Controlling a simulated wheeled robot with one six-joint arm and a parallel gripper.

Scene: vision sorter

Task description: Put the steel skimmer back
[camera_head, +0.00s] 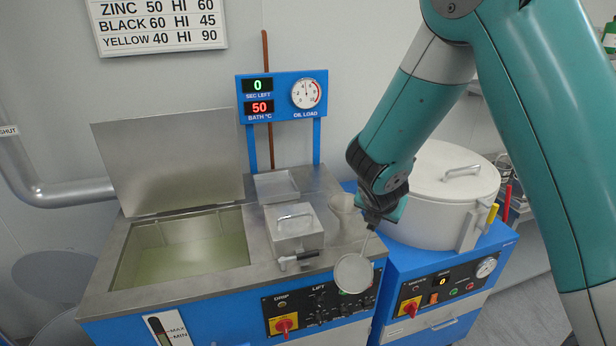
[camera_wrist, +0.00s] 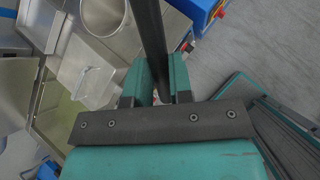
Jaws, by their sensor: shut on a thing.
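The steel skimmer (camera_head: 354,273) has a pale round disc on a thin handle. In the head view it hangs at a tilt below my gripper (camera_head: 373,214), its disc in front of the blue machine's control panel. My gripper is shut on the handle. In the wrist view a dark handle (camera_wrist: 152,40) runs up from between the fingers (camera_wrist: 161,92). The skimmer's disc cannot be made out for sure in the wrist view.
An open bath (camera_head: 185,255) with pale green liquid and a raised lid (camera_head: 170,160) is at left. A lidded steel box (camera_head: 294,235) and a shallow tray (camera_head: 276,187) stand beside it. A white lidded drum (camera_head: 450,185) stands close on the right.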

